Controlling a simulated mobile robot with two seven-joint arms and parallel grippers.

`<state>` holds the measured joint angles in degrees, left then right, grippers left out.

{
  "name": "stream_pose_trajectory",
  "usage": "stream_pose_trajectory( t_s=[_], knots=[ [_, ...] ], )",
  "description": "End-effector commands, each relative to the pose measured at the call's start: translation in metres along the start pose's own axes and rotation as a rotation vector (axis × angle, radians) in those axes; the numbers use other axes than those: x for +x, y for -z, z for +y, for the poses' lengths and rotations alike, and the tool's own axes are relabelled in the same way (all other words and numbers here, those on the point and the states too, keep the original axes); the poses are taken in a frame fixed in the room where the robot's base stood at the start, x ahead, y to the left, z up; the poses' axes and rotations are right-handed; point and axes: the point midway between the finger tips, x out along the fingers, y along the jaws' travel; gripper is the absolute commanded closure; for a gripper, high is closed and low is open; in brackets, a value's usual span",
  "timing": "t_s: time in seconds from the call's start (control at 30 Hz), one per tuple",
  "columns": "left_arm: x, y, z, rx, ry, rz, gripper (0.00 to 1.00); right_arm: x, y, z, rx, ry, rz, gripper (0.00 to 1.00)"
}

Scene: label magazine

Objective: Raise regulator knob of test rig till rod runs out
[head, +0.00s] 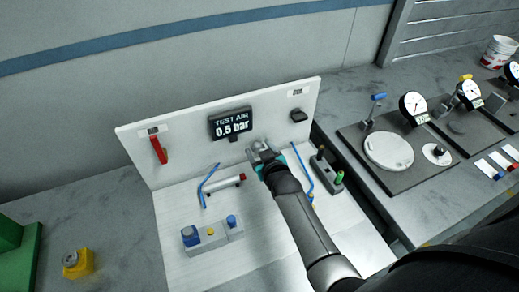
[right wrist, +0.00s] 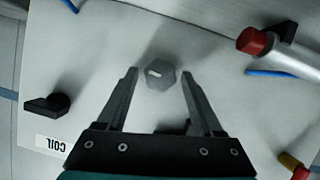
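The test rig is a white panel (head: 180,190) with a display (head: 231,124) reading "TEST AIR 0.5 bar". A grey faceted knob with a white mark (right wrist: 160,73), apparently the regulator knob, sits between my right gripper's fingertips (right wrist: 160,76) in the right wrist view, with a gap on both sides. In the head view my right gripper (head: 260,148) is below the display and hides the knob. A grey cylinder (head: 224,187) with a red end lies left of the gripper; it also shows in the right wrist view (right wrist: 290,58). No extended rod is clearly visible. My left gripper is not in view.
A red lever (head: 159,149) and a black knob (head: 299,115) are on the back panel. A valve block (head: 212,235), blue hoses (head: 207,184) and a dark block with a green post (head: 327,170) surround the arm. Dial gauges (head: 413,105) stand to the right.

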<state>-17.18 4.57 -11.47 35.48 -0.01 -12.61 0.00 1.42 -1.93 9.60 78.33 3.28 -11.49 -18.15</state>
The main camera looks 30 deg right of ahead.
Motion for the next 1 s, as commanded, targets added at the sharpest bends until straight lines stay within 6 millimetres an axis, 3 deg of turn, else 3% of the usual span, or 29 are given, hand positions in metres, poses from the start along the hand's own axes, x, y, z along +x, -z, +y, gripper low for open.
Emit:
stream_pose_trajectory(
  t_s=[0.07, 0.57, 0.8, 1.0],
  knots=[
    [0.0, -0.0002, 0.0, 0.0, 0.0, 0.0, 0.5, -0.0002, -0.0001, -0.0001, 0.0, 0.0, 0.0, 0.42],
    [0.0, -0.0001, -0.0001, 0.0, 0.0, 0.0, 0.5, -0.0003, -0.0003, -0.0002, 0.0, 0.0, 0.0, 0.98],
    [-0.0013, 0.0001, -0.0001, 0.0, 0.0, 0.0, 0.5, -0.0003, 0.0001, 0.0006, 0.016, 0.007, 0.0, 1.0],
    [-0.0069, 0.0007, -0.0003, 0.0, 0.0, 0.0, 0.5, -0.0003, 0.0006, 0.0027, 0.137, 0.06, 0.001, 1.0]
  ],
)
